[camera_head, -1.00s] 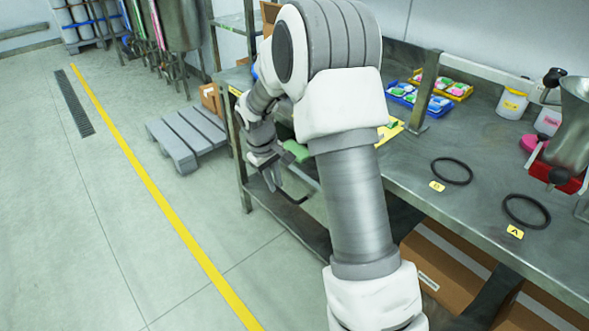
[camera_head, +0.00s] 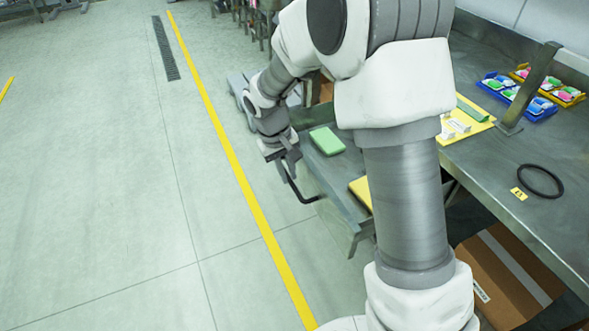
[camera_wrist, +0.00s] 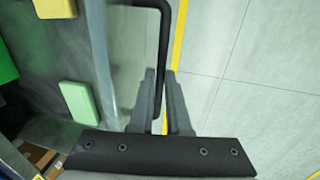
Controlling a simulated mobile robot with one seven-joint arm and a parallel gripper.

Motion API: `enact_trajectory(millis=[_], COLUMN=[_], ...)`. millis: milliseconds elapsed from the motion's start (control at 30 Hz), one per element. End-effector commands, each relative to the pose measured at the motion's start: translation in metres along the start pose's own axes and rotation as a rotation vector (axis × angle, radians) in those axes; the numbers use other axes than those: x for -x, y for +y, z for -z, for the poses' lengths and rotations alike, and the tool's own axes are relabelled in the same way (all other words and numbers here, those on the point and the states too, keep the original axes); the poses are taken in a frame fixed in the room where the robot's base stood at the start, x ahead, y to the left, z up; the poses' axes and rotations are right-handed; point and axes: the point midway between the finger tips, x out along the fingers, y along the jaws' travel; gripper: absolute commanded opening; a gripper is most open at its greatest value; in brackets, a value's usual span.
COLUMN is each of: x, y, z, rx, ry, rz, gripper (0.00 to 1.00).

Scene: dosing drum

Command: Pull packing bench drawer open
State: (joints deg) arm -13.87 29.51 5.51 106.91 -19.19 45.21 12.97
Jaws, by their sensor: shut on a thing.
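The packing bench drawer (camera_head: 340,193) is pulled out from the bench, with its grey metal front facing the floor side. Its dark bar handle (camera_head: 297,190) sticks out from the front, and the handle (camera_wrist: 163,45) also shows in the wrist view. My gripper (camera_head: 284,165) is at the handle; in the wrist view my gripper (camera_wrist: 160,75) has its fingers on both sides of the bar, shut on it. A green block (camera_head: 327,141) and a partly hidden yellow item (camera_head: 361,191) lie in the open drawer. My arm hides part of the drawer.
The bench top (camera_head: 480,175) holds a yellow tray (camera_head: 465,125), a blue tray (camera_head: 535,108) with small packs, and a black ring (camera_head: 540,181). A cardboard box (camera_head: 500,275) stands below. The floor at the left, with a yellow line (camera_head: 225,150), is clear.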

Motion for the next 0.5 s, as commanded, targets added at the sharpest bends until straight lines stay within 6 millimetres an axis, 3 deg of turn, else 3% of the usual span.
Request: enact_trajectory(millis=[267, 300, 467, 500], x=[0.0012, 0.0012, 0.0009, 0.0008], y=[0.0000, 0.0000, 0.0001, 0.0001], z=[0.0011, 0.0011, 0.0009, 0.0008], rx=[0.000, 0.000, 0.000, 0.000], ry=[0.003, 0.003, 0.003, 0.002], rz=[0.000, 0.000, 0.000, 0.000], gripper=[0.00, 0.17, 0.45, 0.45])
